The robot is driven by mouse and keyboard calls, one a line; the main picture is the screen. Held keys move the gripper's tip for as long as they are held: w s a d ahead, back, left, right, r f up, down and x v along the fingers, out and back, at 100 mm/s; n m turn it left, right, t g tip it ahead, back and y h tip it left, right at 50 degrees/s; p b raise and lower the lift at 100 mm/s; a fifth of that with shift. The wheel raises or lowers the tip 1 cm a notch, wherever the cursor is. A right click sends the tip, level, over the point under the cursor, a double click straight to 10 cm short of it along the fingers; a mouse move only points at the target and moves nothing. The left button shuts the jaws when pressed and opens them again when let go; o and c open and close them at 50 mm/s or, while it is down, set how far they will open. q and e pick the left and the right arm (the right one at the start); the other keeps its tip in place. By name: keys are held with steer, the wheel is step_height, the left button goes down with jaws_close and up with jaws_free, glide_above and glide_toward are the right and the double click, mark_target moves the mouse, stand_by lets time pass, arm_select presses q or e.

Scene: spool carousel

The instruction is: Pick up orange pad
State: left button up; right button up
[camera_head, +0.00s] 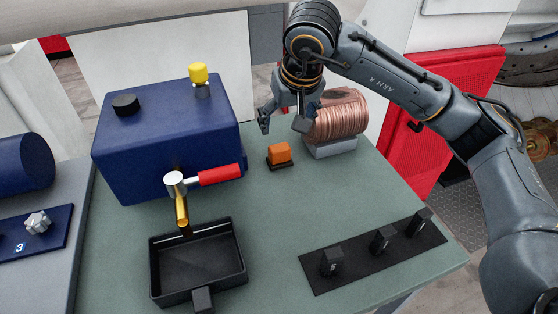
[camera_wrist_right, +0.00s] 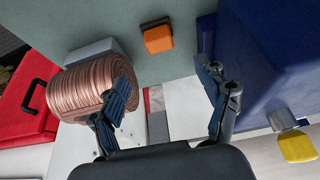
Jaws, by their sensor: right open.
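The orange pad (camera_head: 279,153) is a small orange block on a thin black base on the green table, between the blue box and the copper spool. In the right wrist view the orange pad (camera_wrist_right: 158,39) shows at the top, beyond the fingertips. My right gripper (camera_head: 283,124) is open and empty, above and behind the pad and not touching it. In the right wrist view my right gripper (camera_wrist_right: 168,88) has its fingers spread wide, one in front of the copper spool and one beside the blue box. My left gripper is not in view.
A copper spool (camera_head: 338,117) on a grey block stands right of the pad. A blue box (camera_head: 160,140) with a red-handled tap (camera_head: 220,175) stands left, above a black tray (camera_head: 155,270). A black strip (camera_head: 375,253) with several black blocks lies front right. Table in front of the pad is clear.

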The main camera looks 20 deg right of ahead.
glide_above(279, 147)
steer(key=s, duration=0.3)
step_height(279, 147, down, 5)
steer(key=shift+p+x, duration=0.45)
steer(key=shift+x, duration=0.65)
steer(key=shift+w+f, duration=0.2)
steer(key=shift+f, duration=0.15)
steer(key=p+x, duration=0.1)
steer(key=x, duration=0.2)
steer(key=shift+w+f, duration=0.2)
steer(key=shift+f, duration=0.1)
steer(key=shift+w+f, duration=0.15)
steer(key=shift+f, duration=0.15)
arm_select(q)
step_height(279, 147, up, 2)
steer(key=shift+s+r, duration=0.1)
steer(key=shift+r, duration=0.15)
arm_select(e)
steer(key=c, duration=1.3)
steer(key=shift+o, duration=0.2)
